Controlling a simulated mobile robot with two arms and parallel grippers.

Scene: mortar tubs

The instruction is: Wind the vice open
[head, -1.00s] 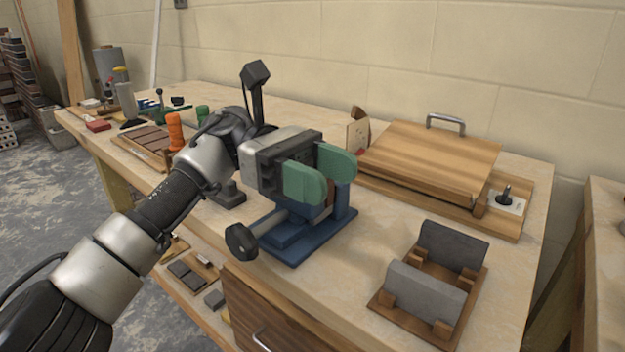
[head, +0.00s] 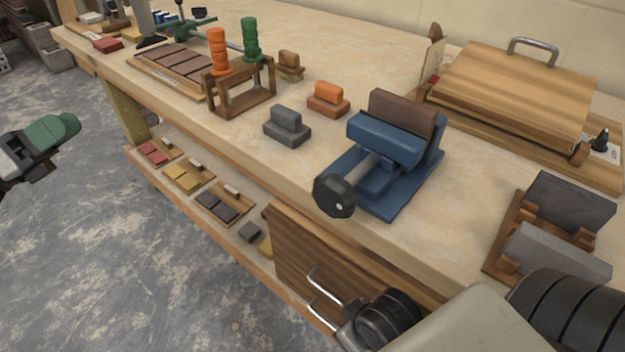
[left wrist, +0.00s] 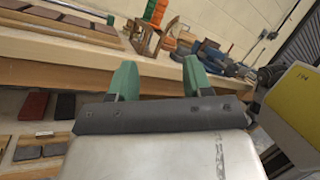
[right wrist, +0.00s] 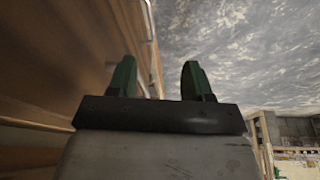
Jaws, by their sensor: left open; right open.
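The blue vice (head: 392,185) stands at the front edge of the bench in the head view. Its black round handle knob (head: 334,195) sticks out over the edge on a grey screw. A dark brown block (head: 403,113) stands upright between the blue jaws, seemingly touching both. My left gripper (head: 72,128) is at the far left of the head view, off the bench and well away from the vice; it is open and empty. In the left wrist view its green fingers (left wrist: 160,80) are apart. My right gripper's fingers (right wrist: 155,80) are apart and empty beside a wooden front.
A grey block (head: 287,125) and an orange block (head: 327,98) stand left of the vice. A wooden rack (head: 240,97) holds orange and green pieces. A lidded wooden box (head: 515,88) and a grey-block holder (head: 497,262) are to the right. Drawer handles (head: 325,285) stick out below.

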